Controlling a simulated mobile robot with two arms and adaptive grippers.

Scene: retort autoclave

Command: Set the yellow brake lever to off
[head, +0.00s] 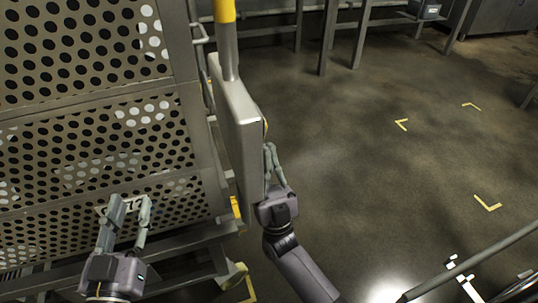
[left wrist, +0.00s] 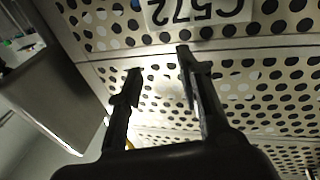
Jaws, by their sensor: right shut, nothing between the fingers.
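My left gripper (head: 131,202) is open and empty in front of the perforated metal basket wall, near a label partly reading "C572" (left wrist: 195,10). In the left wrist view its two fingers (left wrist: 160,62) stand apart with only the wall behind them. My right gripper (head: 270,152) is shut and empty, its fingertips close beside the right edge of a grey upright panel (head: 236,130); I cannot tell whether they touch it. Yellow parts show low behind the panel (head: 237,208) and near the lower frame (head: 240,272). I cannot tell which one is the brake lever.
The perforated basket (head: 80,130) fills the left side. A post with a yellow band (head: 224,11) rises from the panel. The floor (head: 360,150) to the right is open, with yellow corner marks (head: 487,203). A metal rail (head: 480,258) crosses the lower right.

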